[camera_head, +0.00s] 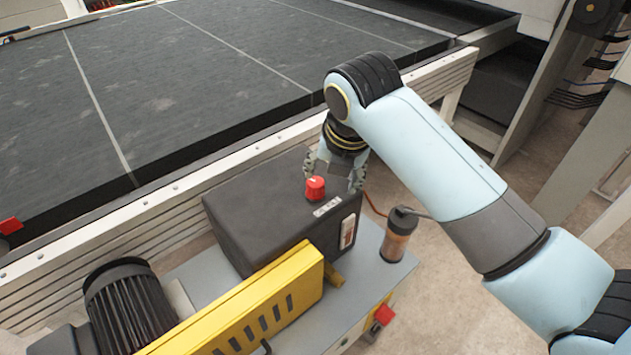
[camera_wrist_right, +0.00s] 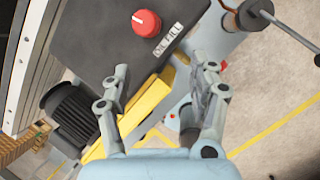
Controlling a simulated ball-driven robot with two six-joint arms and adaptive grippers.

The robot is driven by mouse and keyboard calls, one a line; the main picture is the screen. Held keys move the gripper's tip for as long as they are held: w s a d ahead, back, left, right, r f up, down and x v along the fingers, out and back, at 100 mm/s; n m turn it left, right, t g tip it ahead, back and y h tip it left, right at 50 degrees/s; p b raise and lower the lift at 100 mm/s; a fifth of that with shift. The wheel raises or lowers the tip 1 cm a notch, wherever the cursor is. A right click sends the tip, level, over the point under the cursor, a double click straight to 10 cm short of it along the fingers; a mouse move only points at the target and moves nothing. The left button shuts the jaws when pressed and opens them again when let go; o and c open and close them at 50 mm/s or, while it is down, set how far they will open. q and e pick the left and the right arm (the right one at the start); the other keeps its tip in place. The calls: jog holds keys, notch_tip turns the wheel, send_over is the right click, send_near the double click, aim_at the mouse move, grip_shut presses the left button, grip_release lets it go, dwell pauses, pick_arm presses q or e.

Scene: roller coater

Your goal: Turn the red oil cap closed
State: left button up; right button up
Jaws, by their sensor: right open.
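The red oil cap (camera_head: 315,188) stands on top of the dark grey box (camera_head: 240,215), beside a small label that reads OIL FILL in the right wrist view. There the cap (camera_wrist_right: 146,22) shows a white mark on its top and lies beyond the fingertips. My right gripper (camera_head: 334,176) is open and empty, pointing down just behind and above the cap, with its fingers apart. In the right wrist view the gripper (camera_wrist_right: 164,70) has a finger on each side, and nothing is between them. The cap's base is partly hidden in the head view. My left gripper is not in view.
A yellow guard (camera_head: 240,305) and a black finned motor (camera_head: 130,305) stand in front of the box. A dark-capped cylinder (camera_head: 398,235) stands on the right. A conveyor (camera_head: 200,80) with a metal side rail lies behind. Open floor is at the right.

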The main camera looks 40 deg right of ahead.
aim_at(316, 183)
jog(key=w+f+n, duration=0.1)
jog(key=w+f, duration=0.1)
jog(key=f, duration=0.1)
jog(key=w+d+f+n, duration=0.1)
jog(key=w+f+n, duration=0.1)
jog(key=w+f, duration=0.1)
jog(key=w+f+n, duration=0.2)
jog(key=f, duration=0.1)
jog(key=shift+w+d+f, duration=0.15)
jog(key=shift+d+f, duration=0.1)
jog(key=shift+f, duration=0.15)
jog(key=shift+c, duration=0.4)
jog(key=c, duration=1.1)
